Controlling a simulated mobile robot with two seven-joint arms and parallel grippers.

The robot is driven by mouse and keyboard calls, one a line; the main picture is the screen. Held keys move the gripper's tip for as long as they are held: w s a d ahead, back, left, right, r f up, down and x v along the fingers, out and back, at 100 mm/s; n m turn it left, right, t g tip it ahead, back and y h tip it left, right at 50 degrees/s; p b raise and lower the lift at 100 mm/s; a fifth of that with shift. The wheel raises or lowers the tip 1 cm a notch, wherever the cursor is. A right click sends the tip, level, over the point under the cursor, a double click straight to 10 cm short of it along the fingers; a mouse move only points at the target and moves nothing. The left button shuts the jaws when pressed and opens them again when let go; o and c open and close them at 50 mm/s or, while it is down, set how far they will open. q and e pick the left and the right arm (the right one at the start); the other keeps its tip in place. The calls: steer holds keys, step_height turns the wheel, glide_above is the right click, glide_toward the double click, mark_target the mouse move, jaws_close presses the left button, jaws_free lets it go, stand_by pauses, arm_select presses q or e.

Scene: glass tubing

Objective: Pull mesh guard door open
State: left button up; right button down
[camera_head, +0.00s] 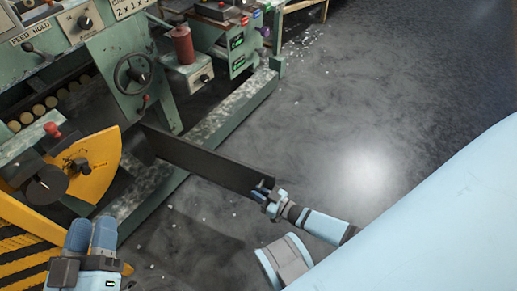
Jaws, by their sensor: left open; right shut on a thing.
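The mesh guard door (205,164) shows as a long dark panel, seen nearly edge-on from above. It stands out from the green machine over the floor, swung open at an angle. My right gripper (264,187) is shut on the door's outer end. My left gripper (91,235) is at the lower left, open and empty, with its two blue fingers apart. It is clear of the door, near the yellow part of the machine. The door's mesh and its hinge are hard to make out from this angle.
The green machine (128,75) fills the upper left, with a handwheel (133,73) and a red cylinder (180,46). A yellow quarter-round guard (98,158) and a yellow-black striped part (20,245) are at left. The grey floor (350,110) to the right is clear.

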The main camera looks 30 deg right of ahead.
arm_select(q)
steer(key=shift+r, duration=0.1)
arm_select(e)
steer(key=shift+s+d+f, duration=0.1)
steer(key=shift+s+d, duration=0.05)
steer(key=c, duration=1.1)
jaws_free()
steer(key=shift+c, duration=0.2)
arm_select(q)
steer(key=shift+s+a+r+t+y+p, duration=0.1)
steer(key=shift+a+r+t+y+p, duration=0.2)
steer(key=shift+p, duration=0.45)
steer(key=shift+a+r+y+p, duration=0.1)
steer(key=shift+r+p, duration=0.3)
steer(key=shift+p, duration=0.35)
arm_select(e)
steer(key=v, duration=1.4)
